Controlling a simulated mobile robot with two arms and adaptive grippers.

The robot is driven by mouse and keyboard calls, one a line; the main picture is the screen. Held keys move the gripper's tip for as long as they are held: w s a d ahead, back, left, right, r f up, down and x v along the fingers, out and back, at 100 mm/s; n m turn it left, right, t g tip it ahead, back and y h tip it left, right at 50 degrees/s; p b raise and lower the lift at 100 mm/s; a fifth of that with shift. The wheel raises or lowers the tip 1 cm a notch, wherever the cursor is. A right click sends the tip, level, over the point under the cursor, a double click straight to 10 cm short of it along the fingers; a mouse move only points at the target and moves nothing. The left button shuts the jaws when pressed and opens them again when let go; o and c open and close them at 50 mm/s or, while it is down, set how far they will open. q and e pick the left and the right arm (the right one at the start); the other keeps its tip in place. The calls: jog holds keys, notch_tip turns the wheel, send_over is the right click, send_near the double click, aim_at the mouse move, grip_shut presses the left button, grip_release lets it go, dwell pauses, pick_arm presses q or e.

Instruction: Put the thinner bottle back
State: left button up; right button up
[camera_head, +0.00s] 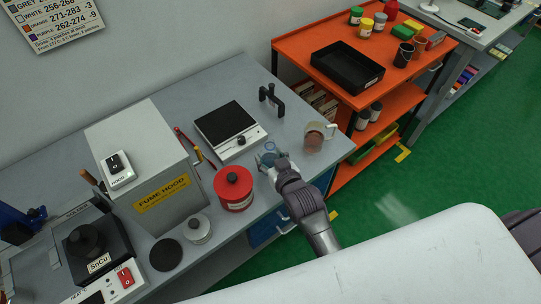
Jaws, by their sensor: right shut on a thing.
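My right gripper (270,166) reaches in from the lower right over the grey bench (180,108). It is shut on a small bluish, see-through thing (267,157), which looks like the thinner bottle. The fingers hide much of it, and I cannot tell whether its base touches the bench. A blue ring mark (270,146) shows on the bench just beyond it. My left gripper is not in view.
A clear mug with brown contents (315,140) stands right of the gripper. A hotplate (228,128) is behind, a red can (233,188) to the left, and a fume hood (150,165) farther left. An orange cart (300,48) carrying a black tray (347,68) adjoins the bench.

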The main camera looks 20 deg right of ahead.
jog(key=o, duration=1.2)
jog(key=shift+f, duration=0.1)
jog(key=shift+o, duration=0.2)
jog(key=shift+r, duration=0.25)
jog(key=a+b+v, duration=0.1)
jog(key=v, duration=1.1)
jog(key=shift+d, duration=0.45)
jog(key=shift+f, duration=0.1)
